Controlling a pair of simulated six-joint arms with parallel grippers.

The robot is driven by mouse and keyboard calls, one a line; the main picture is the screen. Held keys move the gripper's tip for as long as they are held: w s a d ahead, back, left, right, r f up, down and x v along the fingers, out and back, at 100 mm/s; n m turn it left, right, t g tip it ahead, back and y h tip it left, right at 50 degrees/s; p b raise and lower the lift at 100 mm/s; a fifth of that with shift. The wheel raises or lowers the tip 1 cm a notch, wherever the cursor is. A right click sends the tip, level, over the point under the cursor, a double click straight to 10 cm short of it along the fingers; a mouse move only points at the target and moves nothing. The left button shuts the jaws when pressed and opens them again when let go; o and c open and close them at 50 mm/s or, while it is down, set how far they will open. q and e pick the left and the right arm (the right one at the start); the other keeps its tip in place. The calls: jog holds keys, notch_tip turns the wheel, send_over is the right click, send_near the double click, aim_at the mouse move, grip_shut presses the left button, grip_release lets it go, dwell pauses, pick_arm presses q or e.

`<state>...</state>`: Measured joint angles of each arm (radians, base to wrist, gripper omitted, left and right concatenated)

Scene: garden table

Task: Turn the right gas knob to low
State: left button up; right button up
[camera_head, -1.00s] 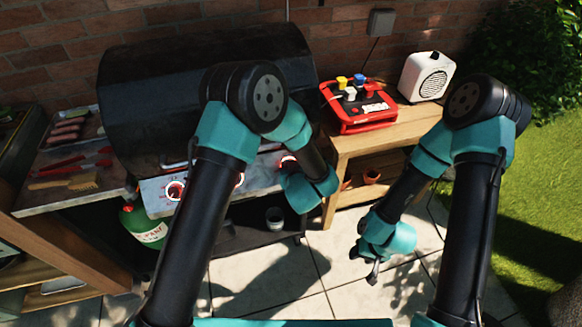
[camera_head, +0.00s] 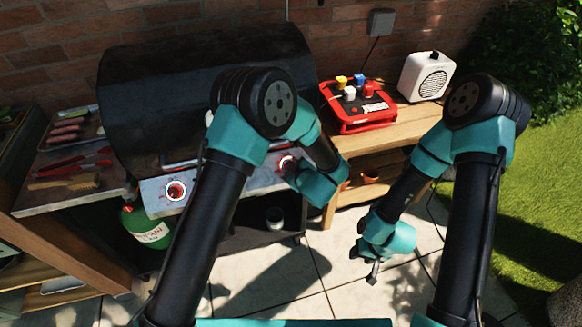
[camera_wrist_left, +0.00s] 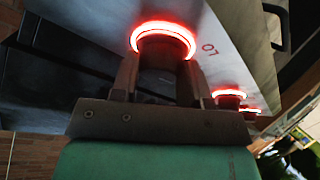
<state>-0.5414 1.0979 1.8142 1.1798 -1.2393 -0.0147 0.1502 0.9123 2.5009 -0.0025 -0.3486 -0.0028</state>
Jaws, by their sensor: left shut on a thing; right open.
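The gas grill's front panel (camera_head: 155,197) carries knobs with red glowing rings. The right gas knob (camera_head: 287,163) is partly hidden by my left gripper (camera_head: 294,170). In the left wrist view the two fingers (camera_wrist_left: 155,72) are closed around the dark knob (camera_wrist_left: 163,48) inside its bright ring, with an "LO" mark on the panel beside it. The knob's pointer cannot be made out. The left knob (camera_head: 176,190) is in plain view; the middle one is hidden behind my left arm. My right gripper (camera_head: 372,270) is open and empty above the paving.
The black grill lid (camera_head: 170,90) is closed above the panel. A green propane tank (camera_head: 148,228) stands below at the left. Tongs and a brush lie on the left shelf.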

pick_arm(q)
jog(key=n+g+y, duration=0.1)
jog(key=n, duration=0.3)
jog(key=shift+w+d+r, duration=0.1)
jog(key=shift+n+g+y, duration=0.3)
jog(key=shift+n+g, duration=0.6)
jog(key=shift+n, duration=1.3)
jog(key=shift+r, duration=0.1)
jog(key=o, duration=0.9)
jog(key=v, duration=1.2)
jog(key=shift+w, duration=0.1)
